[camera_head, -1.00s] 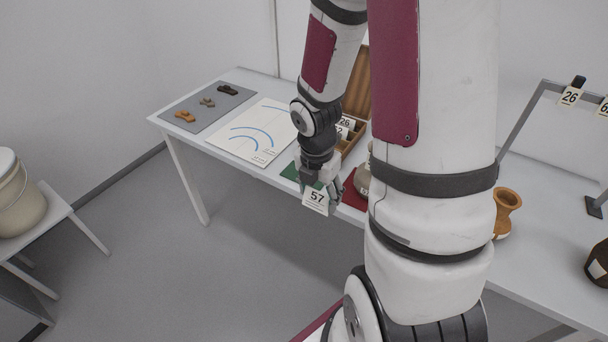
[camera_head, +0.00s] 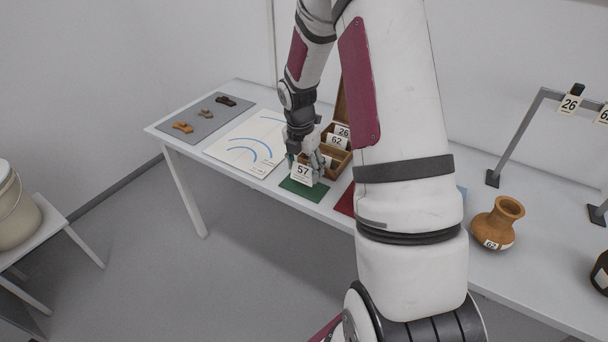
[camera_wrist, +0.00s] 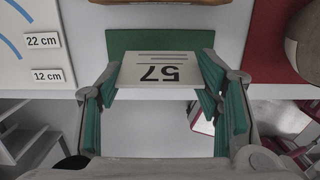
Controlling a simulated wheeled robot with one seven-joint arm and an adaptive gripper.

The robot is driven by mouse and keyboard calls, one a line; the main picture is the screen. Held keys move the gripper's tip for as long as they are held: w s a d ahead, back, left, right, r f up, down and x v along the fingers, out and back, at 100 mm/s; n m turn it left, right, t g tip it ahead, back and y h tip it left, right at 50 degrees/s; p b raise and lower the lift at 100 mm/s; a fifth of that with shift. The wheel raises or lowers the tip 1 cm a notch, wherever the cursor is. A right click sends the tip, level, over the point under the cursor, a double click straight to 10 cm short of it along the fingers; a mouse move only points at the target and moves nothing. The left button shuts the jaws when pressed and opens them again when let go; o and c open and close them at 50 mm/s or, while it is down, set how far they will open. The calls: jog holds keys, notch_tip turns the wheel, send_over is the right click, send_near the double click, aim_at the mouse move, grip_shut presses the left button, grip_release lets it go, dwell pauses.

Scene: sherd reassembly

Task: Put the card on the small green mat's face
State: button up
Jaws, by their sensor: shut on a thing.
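The white card marked 57 (camera_head: 302,172) is held in my gripper (camera_head: 308,168), above the back part of the small green mat (camera_head: 302,191). In the wrist view the card (camera_wrist: 155,72) sits between the green-padded fingers of my gripper (camera_wrist: 158,85), its number upside down. The green mat (camera_wrist: 160,40) shows behind the card in that view. The card looks upright or tilted in the head view. I cannot tell whether its lower edge touches the mat.
A wooden card box (camera_head: 336,160) with cards 26 and 62 stands just behind my gripper. A sheet with blue arcs (camera_head: 236,150) lies to the left, a red mat (camera_head: 346,203) to the right. The table's front edge is close to the green mat.

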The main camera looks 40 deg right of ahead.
jog(key=shift+f, duration=1.35)
jog(key=o, duration=0.8)
jog(key=shift+f, duration=0.15)
